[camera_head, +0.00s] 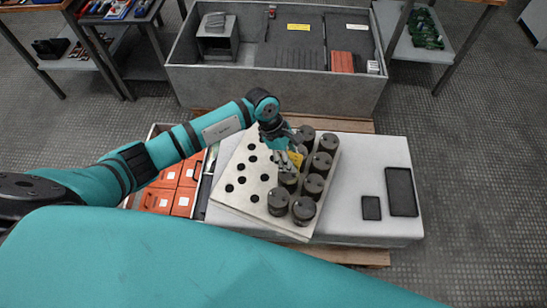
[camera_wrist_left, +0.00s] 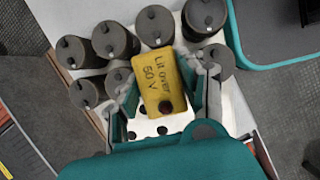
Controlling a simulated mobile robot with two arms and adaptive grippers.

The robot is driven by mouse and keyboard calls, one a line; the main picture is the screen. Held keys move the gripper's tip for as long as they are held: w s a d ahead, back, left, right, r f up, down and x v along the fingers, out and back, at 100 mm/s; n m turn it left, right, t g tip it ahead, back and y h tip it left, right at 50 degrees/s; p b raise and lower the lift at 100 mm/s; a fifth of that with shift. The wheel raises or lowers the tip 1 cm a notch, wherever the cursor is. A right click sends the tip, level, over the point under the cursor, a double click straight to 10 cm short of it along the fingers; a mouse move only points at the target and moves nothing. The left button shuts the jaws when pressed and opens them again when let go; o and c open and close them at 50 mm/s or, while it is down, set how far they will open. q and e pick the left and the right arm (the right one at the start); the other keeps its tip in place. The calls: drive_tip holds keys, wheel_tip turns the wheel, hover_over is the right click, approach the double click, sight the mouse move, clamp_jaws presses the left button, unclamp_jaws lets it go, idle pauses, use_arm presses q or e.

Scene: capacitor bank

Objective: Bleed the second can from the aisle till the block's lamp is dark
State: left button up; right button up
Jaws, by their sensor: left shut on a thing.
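My left gripper (camera_head: 289,158) is shut on a yellow block (camera_wrist_left: 161,80) printed "Lit over 50 V". The block's small round lamp (camera_wrist_left: 165,106) looks dark red, with no glow showing. Contact between block and can terminals is hidden. My right gripper is not in view.
The plate's left part has several empty dark holes. A black tray (camera_head: 401,192) and a small dark pad (camera_head: 371,208) lie on the grey top at right. Orange boxes (camera_head: 183,203) stand at left. A large grey bin (camera_head: 275,84) stands behind.

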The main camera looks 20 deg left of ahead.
use_arm(q)
drive_tip(key=shift+f+b, duration=1.45)
drive_tip(key=shift+f, duration=0.75)
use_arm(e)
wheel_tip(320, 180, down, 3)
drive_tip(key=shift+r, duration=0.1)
use_arm(q)
drive_tip(key=shift+b, duration=0.3)
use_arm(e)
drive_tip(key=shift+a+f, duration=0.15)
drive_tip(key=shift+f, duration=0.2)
use_arm(q)
drive_tip(key=shift+f, duration=0.15)
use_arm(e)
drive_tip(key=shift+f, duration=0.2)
use_arm(q)
drive_tip(key=shift+f+b, duration=0.45)
drive_tip(key=shift+b, duration=0.2)
drive_tip(key=shift+f, duration=0.1)
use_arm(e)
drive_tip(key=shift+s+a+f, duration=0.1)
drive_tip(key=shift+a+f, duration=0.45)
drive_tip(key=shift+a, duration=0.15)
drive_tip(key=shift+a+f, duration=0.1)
use_arm(q)
drive_tip(key=o, duration=1.3)
